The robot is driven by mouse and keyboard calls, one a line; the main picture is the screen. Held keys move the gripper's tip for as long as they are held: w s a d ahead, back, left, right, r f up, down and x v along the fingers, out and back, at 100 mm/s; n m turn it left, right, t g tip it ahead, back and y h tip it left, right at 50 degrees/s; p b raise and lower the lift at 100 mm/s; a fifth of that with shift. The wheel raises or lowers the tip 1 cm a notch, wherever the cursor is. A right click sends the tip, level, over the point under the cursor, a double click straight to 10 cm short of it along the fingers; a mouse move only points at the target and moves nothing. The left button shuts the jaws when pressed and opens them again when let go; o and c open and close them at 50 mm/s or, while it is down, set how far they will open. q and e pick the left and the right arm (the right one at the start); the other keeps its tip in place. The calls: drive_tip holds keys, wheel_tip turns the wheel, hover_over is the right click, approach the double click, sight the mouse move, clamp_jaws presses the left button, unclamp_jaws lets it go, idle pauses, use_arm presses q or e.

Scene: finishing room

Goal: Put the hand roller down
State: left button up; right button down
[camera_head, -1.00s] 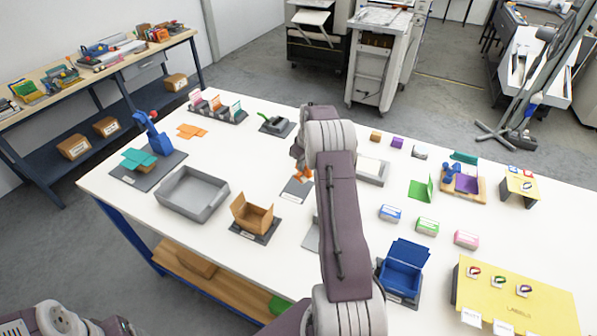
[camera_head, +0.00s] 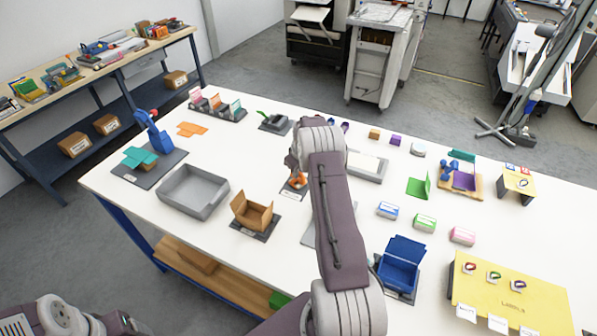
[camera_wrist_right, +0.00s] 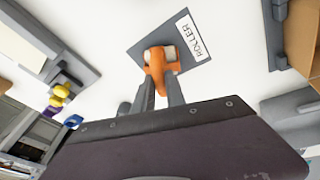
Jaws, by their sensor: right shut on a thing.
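The orange hand roller (camera_wrist_right: 159,62) is between the fingertips of my right gripper (camera_wrist_right: 163,84), which is shut on it. It is over the dark grey mat labelled ROLLER (camera_wrist_right: 192,57) in the right wrist view. In the head view the orange roller (camera_head: 299,181) shows over its mat (camera_head: 292,194), just left of my right arm. My right gripper is mostly hidden behind that arm there. I cannot tell whether the roller touches the mat. My left gripper is out of view; only part of the left arm shows at the lower left.
An open cardboard box (camera_head: 253,214) and a grey tray (camera_head: 192,192) stand left of the roller mat. A shallow grey tray (camera_head: 366,166) lies to its right, and a blue open box (camera_head: 400,265) nearer me. White table shows between them.

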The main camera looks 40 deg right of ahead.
drive_tip(key=shift+s+a+f, duration=0.15)
drive_tip(key=shift+s+f, duration=0.05)
drive_tip(key=shift+f, duration=0.25)
drive_tip(key=shift+s, duration=0.1)
drive_tip(key=c, duration=1.4)
unclamp_jaws()
drive_tip(key=shift+f, duration=0.1)
drive_tip(key=shift+c, duration=0.2)
drive_tip(key=shift+o, duration=0.4)
drive_tip(key=shift+w+f, duration=0.1)
drive_tip(key=shift+w, duration=0.15)
